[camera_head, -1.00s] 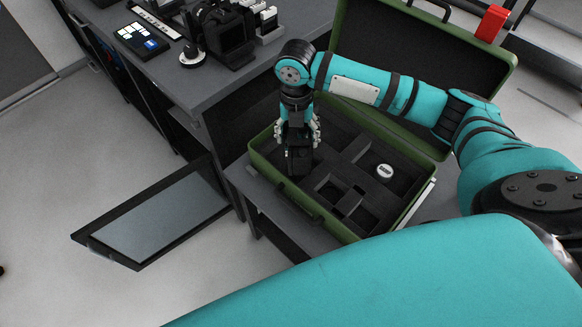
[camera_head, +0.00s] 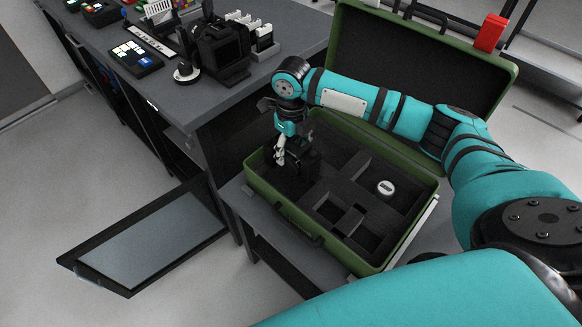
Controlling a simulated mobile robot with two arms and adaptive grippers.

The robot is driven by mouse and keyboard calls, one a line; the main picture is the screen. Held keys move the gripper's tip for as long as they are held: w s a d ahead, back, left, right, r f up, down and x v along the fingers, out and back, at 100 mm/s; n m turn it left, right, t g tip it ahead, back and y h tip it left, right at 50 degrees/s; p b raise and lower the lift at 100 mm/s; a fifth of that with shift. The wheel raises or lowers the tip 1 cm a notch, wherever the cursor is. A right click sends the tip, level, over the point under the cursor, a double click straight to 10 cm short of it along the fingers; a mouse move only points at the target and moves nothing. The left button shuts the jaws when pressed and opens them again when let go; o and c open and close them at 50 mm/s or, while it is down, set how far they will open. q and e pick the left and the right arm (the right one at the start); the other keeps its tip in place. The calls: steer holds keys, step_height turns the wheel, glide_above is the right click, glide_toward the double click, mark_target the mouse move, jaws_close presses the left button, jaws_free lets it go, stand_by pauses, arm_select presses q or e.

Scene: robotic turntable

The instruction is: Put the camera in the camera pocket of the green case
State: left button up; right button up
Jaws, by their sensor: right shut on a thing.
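The open green case (camera_head: 290,225) stands on a low grey surface, its lid (camera_head: 425,60) raised at the back. Its black foam insert has several pockets. My right gripper (camera_head: 283,152) reaches down into the case's left part, seen from the side. It is shut on the black camera (camera_head: 304,164), which is at the large left pocket. The camera is dark against the dark foam, so I cannot tell whether it rests on the pocket floor. My left gripper is not in view.
A white-topped round item (camera_head: 385,187) sits in a right pocket. The grey workbench (camera_head: 240,90) at upper left holds a black device (camera_head: 222,45), a keypad (camera_head: 136,55) and small items. A tilted flat panel (camera_head: 145,240) is at lower left. A red object (camera_head: 490,33) is behind the lid.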

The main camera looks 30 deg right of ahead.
steer(key=shift+f, duration=3.1)
steer(key=o, duration=1.7)
steer(key=shift+f, duration=0.15)
steer(key=shift+o, duration=0.2)
step_height(320, 180, up, 12)
steer(key=shift+r, duration=0.15)
